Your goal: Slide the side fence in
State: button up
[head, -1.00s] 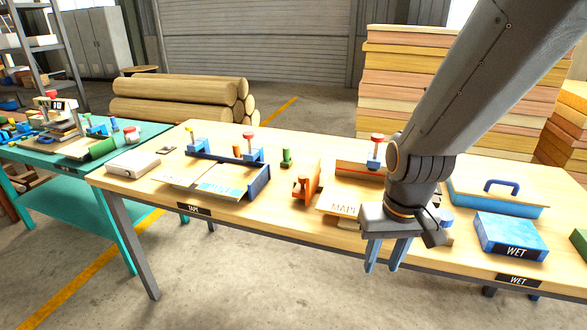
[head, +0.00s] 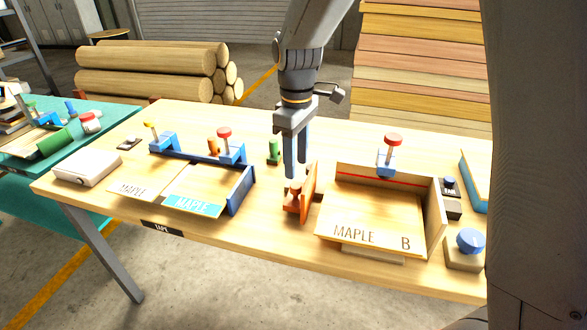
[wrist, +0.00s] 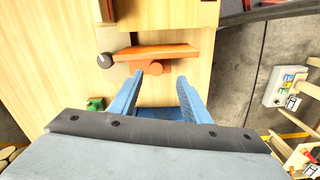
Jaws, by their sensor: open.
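The orange side fence (head: 310,186) stands at the left of the board marked MAPLE B (head: 370,215), apart from the board's left edge. It has an upright plate and a round orange knob (head: 296,187) on its left side. In the wrist view the fence (wrist: 170,50) runs across the upper middle, with its knob (wrist: 155,69) toward me. My gripper (head: 296,170) points down just above the knob. In the wrist view its blue fingers (wrist: 160,78) are open, one to each side of the knob, with nothing held. I cannot tell whether they touch it.
A blue clamp with a red knob (head: 392,140) stands behind the board, and a wooden wall (head: 434,206) is at its right. A blue fixture (head: 240,188) with boards lies to the left. A small green piece (head: 274,152) stands behind the fence.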

aim_at(296, 185)
jog(key=shift+w, duration=0.35)
jog(key=shift+w+f, duration=0.15)
jog(key=shift+f, duration=0.1)
jog(key=shift+f+p, duration=1.05)
jog(key=shift+f, duration=2.6)
grip_shut()
